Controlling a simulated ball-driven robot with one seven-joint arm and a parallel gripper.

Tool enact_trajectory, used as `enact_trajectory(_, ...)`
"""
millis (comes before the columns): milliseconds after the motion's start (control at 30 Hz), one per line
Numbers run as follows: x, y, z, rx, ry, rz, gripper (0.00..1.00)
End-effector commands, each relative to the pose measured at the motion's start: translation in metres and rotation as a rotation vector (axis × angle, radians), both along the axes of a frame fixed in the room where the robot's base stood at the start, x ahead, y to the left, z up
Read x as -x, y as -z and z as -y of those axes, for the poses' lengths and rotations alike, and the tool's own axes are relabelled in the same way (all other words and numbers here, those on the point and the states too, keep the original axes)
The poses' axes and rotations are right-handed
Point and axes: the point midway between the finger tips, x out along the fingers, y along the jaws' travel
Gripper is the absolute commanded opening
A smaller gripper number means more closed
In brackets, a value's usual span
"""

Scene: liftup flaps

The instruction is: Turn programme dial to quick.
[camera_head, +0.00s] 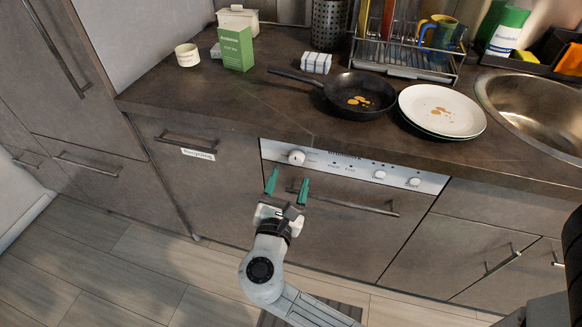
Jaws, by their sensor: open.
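A white programme dial (296,157) sits at the left end of the pale control panel (345,164) on the dishwasher-like front (340,235). Small print beside the dial is too small to read, so I cannot tell its setting. My gripper (286,184) has green fingers, which stand apart with nothing between them. It is just below the dial in the picture, in front of the panel's lower edge and the door handle's left end. I see no contact with the dial.
A bar handle (350,204) runs below the panel. A drawer labelled "Recycling" (185,160) is at the left. The worktop (240,98) above holds a pan (360,93), plates (441,110) and a dish rack (405,65).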

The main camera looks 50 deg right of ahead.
Motion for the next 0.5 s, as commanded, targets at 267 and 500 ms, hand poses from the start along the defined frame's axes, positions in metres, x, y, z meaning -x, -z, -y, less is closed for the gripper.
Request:
enact_trajectory(267,-0.017,0.0,0.038,-0.002,0.002,0.0,0.63)
enact_trajectory(500,-0.021,0.0,0.048,-0.001,0.0,0.001,0.63)
